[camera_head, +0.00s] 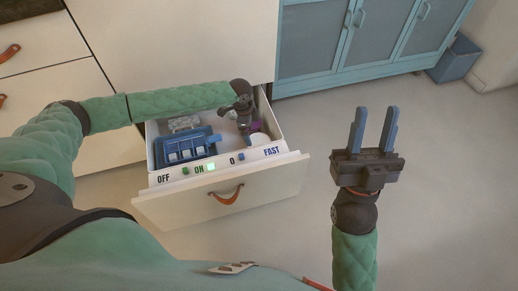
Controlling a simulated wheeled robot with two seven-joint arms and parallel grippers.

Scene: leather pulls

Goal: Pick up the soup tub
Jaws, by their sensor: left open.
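An open drawer (293,144) holds several things. A small white rounded item (259,139) near its front right corner may be the soup tub; it is partly hidden and too small to be sure. My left gripper (244,128) reaches down into the right side of the drawer, just behind and left of the white item. It is open, and its fingertips are hard to make out. My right gripper (375,128) is raised over the floor right of the drawer, open and empty, with blue fingers pointing away from me.
A blue rack (186,146) sits in the drawer's left part, with a clear item (184,123) behind it. A purple thing (255,126) lies by my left gripper. The drawer front has a leather pull (227,196). Blue cabinets (385,45) and a bin (456,58) stand behind; the floor at right is clear.

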